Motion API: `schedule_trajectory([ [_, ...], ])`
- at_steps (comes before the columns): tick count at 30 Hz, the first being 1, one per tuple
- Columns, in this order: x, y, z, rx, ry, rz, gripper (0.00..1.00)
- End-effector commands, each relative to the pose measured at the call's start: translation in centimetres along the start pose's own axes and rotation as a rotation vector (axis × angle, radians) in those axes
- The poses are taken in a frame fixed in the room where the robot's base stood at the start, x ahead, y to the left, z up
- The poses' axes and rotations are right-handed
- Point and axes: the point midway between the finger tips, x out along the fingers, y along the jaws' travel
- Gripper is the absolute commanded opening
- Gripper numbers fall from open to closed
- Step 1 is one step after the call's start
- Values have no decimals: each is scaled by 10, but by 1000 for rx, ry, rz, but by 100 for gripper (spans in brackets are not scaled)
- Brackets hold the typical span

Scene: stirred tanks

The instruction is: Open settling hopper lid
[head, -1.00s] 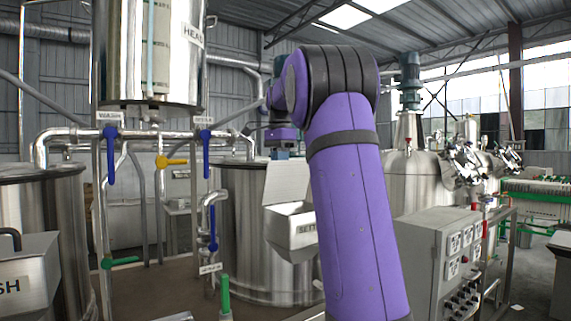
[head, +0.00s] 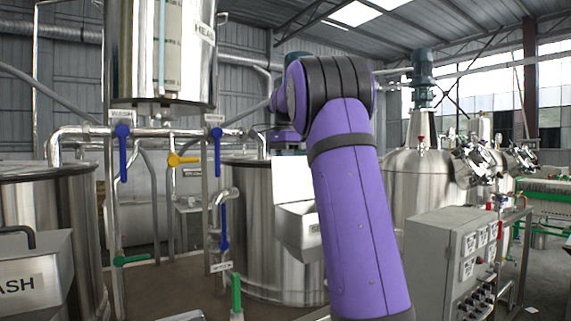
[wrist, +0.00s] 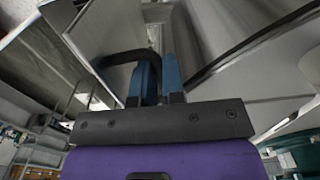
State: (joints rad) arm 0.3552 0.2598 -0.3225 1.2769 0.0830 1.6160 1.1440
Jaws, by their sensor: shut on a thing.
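The settling hopper (head: 297,228) is a light grey box on the front of the middle steel tank, partly hidden by my purple arm in the head view. Its lid (head: 292,182) stands raised, a pale flat panel at the back of the hopper. In the wrist view the blue fingers of my gripper (wrist: 160,68) are closed on a black curved handle (wrist: 122,57) on a grey panel. In the head view my gripper is just above the lid's top edge, its fingers hardly visible.
A grey control box (head: 452,262) stands right of my arm. A wash hopper (head: 38,275) is on the left tank. Pipes with blue valve handles (head: 123,150) and a green upright handle (head: 236,293) stand left of the settling hopper.

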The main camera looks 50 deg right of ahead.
Motion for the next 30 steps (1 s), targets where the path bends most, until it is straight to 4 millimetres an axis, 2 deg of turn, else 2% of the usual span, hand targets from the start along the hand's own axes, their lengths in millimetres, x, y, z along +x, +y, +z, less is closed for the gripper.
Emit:
schedule_trajectory([
  [3, -2, -2, 4, -8, -4, -6, 0],
  [4, -2, -2, 4, -8, -4, -6, 17],
  [6, -2, -1, 4, -8, -4, -6, 33],
  [7, -2, -1, 4, -8, -4, -6, 36],
  [15, -2, -1, 4, -8, -4, -5, 36],
  [19, -11, -2, 4, -7, -3, -9, 36],
  [30, -76, 0, 0, -1, 1, -16, 36],
])
